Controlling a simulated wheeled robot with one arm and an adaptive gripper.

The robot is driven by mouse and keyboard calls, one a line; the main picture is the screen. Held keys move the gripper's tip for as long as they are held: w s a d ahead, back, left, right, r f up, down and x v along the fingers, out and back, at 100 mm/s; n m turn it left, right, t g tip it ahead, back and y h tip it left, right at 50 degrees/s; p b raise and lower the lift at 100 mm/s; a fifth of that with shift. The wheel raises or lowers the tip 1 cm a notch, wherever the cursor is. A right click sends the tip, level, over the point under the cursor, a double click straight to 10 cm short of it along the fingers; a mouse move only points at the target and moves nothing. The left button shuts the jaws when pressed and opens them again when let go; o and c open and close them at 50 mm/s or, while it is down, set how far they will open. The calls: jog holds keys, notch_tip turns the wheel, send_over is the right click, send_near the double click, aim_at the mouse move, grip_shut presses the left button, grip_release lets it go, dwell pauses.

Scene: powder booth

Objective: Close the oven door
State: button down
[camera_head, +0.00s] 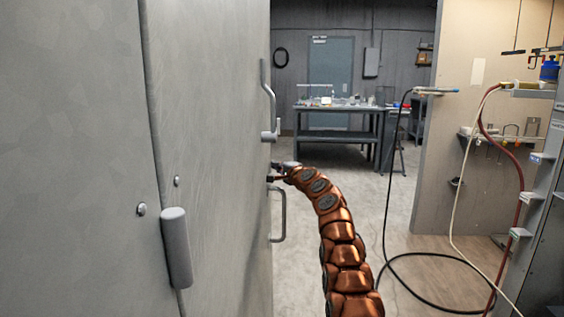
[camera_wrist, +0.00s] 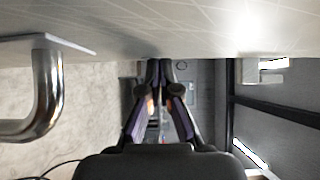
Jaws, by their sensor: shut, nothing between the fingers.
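The oven door (camera_head: 208,120) is a tall light-grey panel filling the left of the head view. A seam and a cylindrical hinge (camera_head: 176,247) mark its near side; bent metal handles (camera_head: 268,100) (camera_head: 279,212) show along its far edge. How far it stands open cannot be told. My gripper (camera_head: 276,172) is at that far edge, between the two handles. In the wrist view the fingers (camera_wrist: 160,66) are together and empty, just below the pale door surface (camera_wrist: 150,25). One chrome handle (camera_wrist: 45,95) is to their left. Contact with the door cannot be told.
Another grey panel (camera_head: 70,150) is left of the seam. A workbench (camera_head: 345,112) with small items stands at the back before a grey-blue door (camera_head: 331,75). At right are a beige partition (camera_head: 450,170), hoses (camera_head: 400,275) on the floor and a rack (camera_head: 540,240). Floor between is open.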

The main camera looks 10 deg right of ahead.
aim_at(269, 166)
jog(key=shift+w+a+p, duration=0.2)
jog(key=shift+a+p, duration=0.2)
jog(key=shift+a, duration=1.15)
jog(key=shift+d, duration=0.2)
jog(key=s+d+b, duration=0.6)
jog(key=s+d, duration=0.4)
jog(key=shift+d, duration=0.4)
jog(key=shift+d+r, duration=0.1)
